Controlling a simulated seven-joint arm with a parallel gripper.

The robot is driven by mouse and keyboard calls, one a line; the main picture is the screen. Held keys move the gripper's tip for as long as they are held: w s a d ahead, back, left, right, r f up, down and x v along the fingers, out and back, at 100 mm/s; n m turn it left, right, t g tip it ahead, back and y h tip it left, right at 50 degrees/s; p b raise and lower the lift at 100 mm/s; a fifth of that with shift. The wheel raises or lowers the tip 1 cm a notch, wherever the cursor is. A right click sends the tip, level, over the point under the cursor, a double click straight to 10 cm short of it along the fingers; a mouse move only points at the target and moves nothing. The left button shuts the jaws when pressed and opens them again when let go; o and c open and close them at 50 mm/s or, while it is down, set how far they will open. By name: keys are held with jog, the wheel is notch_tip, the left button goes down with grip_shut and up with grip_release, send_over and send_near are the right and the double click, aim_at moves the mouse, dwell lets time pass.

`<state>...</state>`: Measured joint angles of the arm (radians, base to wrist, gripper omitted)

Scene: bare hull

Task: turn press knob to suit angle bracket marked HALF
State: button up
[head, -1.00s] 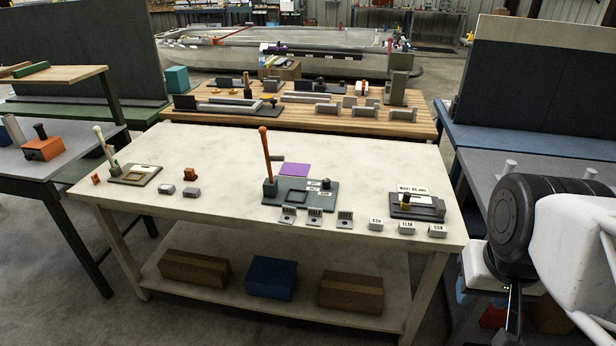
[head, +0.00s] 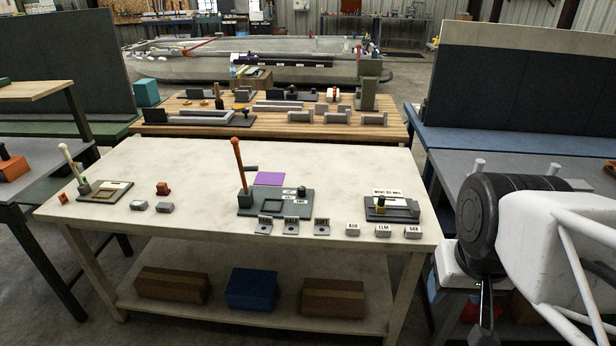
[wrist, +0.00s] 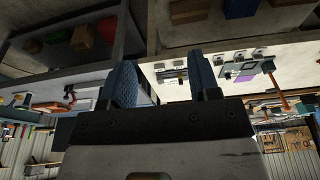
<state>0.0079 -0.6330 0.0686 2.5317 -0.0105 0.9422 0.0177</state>
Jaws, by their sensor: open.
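The press (head: 240,170) stands on a dark grey plate (head: 262,209) in the middle of the white table, with its orange-topped lever upright. A small dark knob (head: 301,189) sits at the right of that plate, beside small white labels too small to read. Three grey angle brackets, a left one (head: 264,226), a middle one (head: 291,227) and a right one (head: 321,227), stand in front of the plate. I cannot tell which is marked HALF. My gripper (wrist: 165,85) is open and empty in the wrist view, well away from the press.
Marked blocks (head: 383,230) and a labelled dark fixture (head: 391,208) stand to the right on the white table (head: 180,165). A smaller lever fixture (head: 105,191) stands at left. A blue bench (head: 500,150) borders the right.

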jog(key=w+a+r+m, duration=0.1)
jog(key=w+a+r, duration=0.1)
jog(key=w, duration=0.7)
jog(key=w+a+r+m, duration=0.1)
jog(key=w+a+r, duration=0.1)
jog(key=w, duration=0.8)
jog(key=m+g, duration=0.3)
jog(key=m, duration=0.2)
send_over(302, 188)
jog(key=f, duration=2.5)
jog(key=shift+s+d, duration=0.3)
jog(key=shift+d, duration=0.05)
jog(key=shift+w+a+f+m, duration=0.3)
jog(key=shift+a+f, duration=0.1)
jog(key=shift+f, duration=0.05)
jog(key=shift+f, duration=0.1)
jog(key=shift+f, duration=3.8)
